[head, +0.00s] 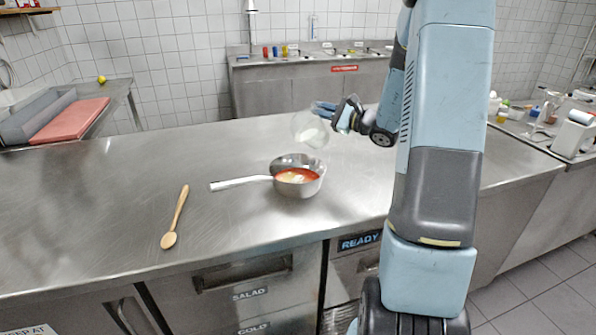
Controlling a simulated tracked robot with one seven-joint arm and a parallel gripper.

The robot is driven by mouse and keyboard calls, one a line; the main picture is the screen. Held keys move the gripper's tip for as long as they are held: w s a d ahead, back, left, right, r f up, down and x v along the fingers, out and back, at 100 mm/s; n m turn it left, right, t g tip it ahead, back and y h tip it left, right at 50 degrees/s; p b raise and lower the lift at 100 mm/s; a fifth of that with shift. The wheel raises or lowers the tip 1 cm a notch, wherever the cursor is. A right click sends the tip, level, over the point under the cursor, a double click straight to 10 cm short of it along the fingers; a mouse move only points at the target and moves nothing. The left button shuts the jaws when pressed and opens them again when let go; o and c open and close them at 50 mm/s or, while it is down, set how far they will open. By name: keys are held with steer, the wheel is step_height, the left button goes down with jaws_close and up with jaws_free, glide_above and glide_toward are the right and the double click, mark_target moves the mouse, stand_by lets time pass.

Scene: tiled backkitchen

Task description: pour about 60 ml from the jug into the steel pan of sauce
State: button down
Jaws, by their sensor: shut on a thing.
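The steel pan (312,187) stands on the steel counter with its handle pointing left. It holds orange-red sauce (300,174) with a pale patch in the middle. The clear jug (309,129) is above and slightly behind the pan, apart from it. It looks tilted, with some pale liquid inside, though its outline is faint. My gripper (336,116) is shut on the jug at its right side. The fingertips are small and partly hidden, and I cannot tell whether liquid is leaving the jug.
A wooden spoon (175,217) lies on the counter (110,215) left of the pan. The counter is clear around them. A red board (70,120) and grey bin lie at the far left. Bottles and containers stand on the right counter. A sink unit (300,82) is behind.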

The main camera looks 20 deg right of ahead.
stand_by(0.4)
steer(key=shift+d+r, duration=0.1)
steer(key=shift+r, duration=0.05)
steer(key=shift+w+d+f+m+b, duration=0.3)
steer(key=shift+w+m+b, duration=0.1)
steer(key=shift+m, duration=0.4)
